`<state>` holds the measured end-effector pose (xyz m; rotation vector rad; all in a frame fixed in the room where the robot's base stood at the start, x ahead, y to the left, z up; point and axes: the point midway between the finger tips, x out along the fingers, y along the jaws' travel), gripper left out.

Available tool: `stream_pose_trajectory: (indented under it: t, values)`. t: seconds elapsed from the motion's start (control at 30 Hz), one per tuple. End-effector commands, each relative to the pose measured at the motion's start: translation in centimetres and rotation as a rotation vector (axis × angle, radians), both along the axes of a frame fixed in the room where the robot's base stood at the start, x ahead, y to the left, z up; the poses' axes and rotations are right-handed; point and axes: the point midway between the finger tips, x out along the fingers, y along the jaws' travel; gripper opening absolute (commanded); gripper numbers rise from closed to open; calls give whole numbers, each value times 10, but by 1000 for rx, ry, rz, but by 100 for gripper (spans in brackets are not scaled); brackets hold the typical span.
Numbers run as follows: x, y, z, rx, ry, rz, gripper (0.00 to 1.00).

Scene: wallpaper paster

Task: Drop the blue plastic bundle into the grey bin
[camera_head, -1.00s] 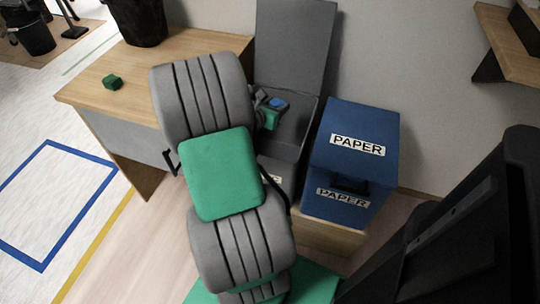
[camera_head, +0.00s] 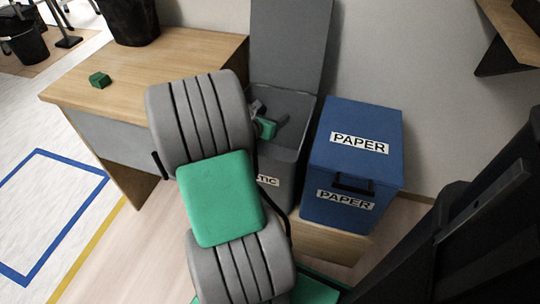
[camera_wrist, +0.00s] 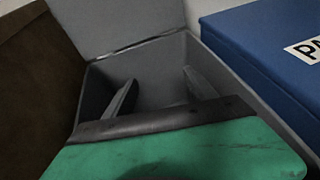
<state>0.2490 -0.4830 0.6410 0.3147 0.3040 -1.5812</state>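The grey bin (camera_head: 283,192) stands between the desk and the blue bin, its lid raised against the wall and a partly covered label ending in "TIC" on its front. My gripper (camera_head: 272,114) is over the bin's opening, with its fingers apart. In the wrist view my gripper (camera_wrist: 160,95) is open with nothing between the fingers, and the grey bin's inner wall (camera_wrist: 155,62) shows beyond them. The blue plastic bundle is not visible in either current view; part of the bin's inside is hidden by my gripper.
The blue PAPER bin (camera_head: 352,150) stands closed just right of the grey bin. A wooden desk (camera_head: 130,75) on the left holds a small green block (camera_head: 100,80) and a black container (camera_head: 132,18). A wooden shelf (camera_head: 508,40) juts from the wall at upper right.

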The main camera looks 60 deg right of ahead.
Motion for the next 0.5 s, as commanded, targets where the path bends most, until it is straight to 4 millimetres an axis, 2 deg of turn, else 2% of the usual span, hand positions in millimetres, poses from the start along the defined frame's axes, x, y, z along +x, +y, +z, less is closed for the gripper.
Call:
stream_pose_trajectory:
  t: [0.33, 0.5]
  values:
    - [1, 4, 2, 0, 1, 2, 70]
    - [3, 31, 17, 1, 1, 6, 70]
